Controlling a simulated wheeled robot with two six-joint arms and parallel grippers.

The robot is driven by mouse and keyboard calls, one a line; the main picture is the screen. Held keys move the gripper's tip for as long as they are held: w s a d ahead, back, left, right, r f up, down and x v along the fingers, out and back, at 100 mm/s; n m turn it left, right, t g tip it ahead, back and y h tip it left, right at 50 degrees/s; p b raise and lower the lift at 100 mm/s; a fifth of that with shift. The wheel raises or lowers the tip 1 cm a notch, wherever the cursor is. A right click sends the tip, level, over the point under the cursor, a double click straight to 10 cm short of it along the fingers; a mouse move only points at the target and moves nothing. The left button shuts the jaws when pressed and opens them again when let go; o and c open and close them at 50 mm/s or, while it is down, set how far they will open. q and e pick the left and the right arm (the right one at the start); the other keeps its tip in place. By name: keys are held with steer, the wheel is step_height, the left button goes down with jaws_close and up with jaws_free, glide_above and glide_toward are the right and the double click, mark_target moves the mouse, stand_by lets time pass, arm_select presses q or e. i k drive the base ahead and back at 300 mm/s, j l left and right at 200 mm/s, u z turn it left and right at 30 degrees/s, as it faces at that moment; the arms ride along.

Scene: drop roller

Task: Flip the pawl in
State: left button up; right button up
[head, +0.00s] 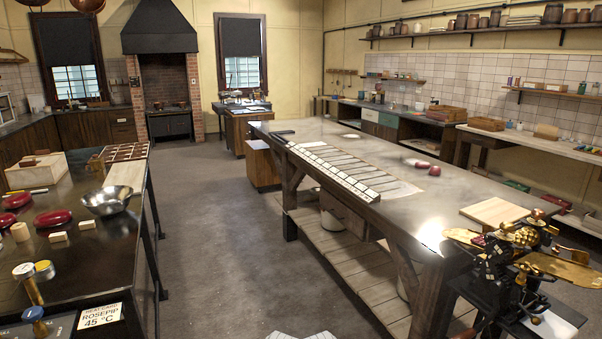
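The drop roller machine (497,287), black with brass parts, stands at the lower right by the near end of the long table. Brass trays or plates (565,270) stick out from its sides, and brass gears or rollers (512,240) sit on top. I cannot make out the pawl; it is too small or hidden among the dark parts. Neither of my grippers is in view.
The long table (375,150) carries a wooden board (494,212), red pieces (434,170) and a strip of white tiles (335,172). A dark counter (105,250) at left holds a metal bowl (107,200) and a temperature sign (101,315). The floor (225,230) between is clear.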

mark_target(536, 321)
steer(key=l+z, duration=0.6)
steer(key=z, duration=0.2)
steer(key=l+z, duration=0.4)
steer(key=j, duration=0.1)
